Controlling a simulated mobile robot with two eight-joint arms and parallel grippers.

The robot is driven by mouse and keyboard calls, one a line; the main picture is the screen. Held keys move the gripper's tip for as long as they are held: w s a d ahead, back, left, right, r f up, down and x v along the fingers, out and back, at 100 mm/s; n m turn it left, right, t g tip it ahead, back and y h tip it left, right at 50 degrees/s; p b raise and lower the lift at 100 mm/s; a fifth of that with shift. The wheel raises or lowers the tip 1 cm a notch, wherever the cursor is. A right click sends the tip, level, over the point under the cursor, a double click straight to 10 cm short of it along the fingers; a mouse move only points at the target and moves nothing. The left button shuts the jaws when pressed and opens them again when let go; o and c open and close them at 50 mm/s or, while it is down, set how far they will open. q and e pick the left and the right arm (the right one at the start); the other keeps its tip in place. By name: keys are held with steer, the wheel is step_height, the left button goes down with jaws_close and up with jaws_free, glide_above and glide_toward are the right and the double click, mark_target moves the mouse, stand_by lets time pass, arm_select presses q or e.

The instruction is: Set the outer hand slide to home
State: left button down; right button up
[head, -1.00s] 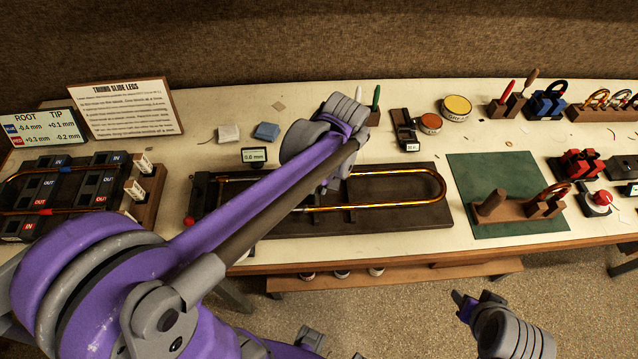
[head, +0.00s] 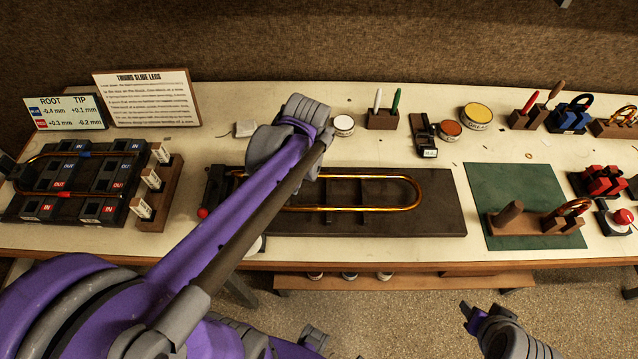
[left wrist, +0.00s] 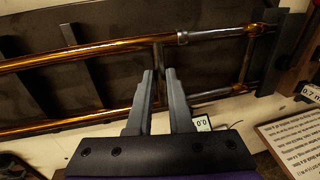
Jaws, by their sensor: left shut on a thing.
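The outer hand slide (head: 385,206) is a long brass U of two tubes lying flat on a dark board (head: 445,215), its bow at the right, short of the board's right edge. In the left wrist view its tubes (left wrist: 95,47) run to silver inner tubes (left wrist: 218,34) near a dark end block (left wrist: 268,50). My left gripper (left wrist: 160,75) is shut on the slide's cross brace (left wrist: 158,58). In the head view my left arm hides this grip and part of the slide. My right gripper (head: 466,312) hangs in front of the bench, away from the slide.
A small readout (left wrist: 202,122) by the board appears to show 0.0. A slide in a black fixture (head: 72,190) stands left, below a root/tip card (head: 65,112) and a text sign (head: 146,98). A green mat (head: 530,235) with a wooden holder lies right.

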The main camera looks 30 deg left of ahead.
arm_select(q)
steer(key=s+a, duration=0.1)
steer(key=a, duration=0.1)
steer(key=s+a, duration=0.1)
steer(key=a, duration=0.1)
steer(key=s+a, duration=0.1)
steer(key=a, duration=0.1)
steer(key=shift+s, duration=0.4)
steer(key=shift+a, duration=0.15)
steer(key=c, duration=1.1)
jaws_free()
steer(key=shift+c, duration=0.2)
steer(key=o, duration=0.3)
steer(key=shift+s+a, duration=0.15)
step_height(320, 180, up, 11)
steer(key=w+d, duration=0.1)
steer(key=d, duration=0.1)
steer(key=shift+f+p, duration=0.2)
steer(key=shift+p, duration=0.1)
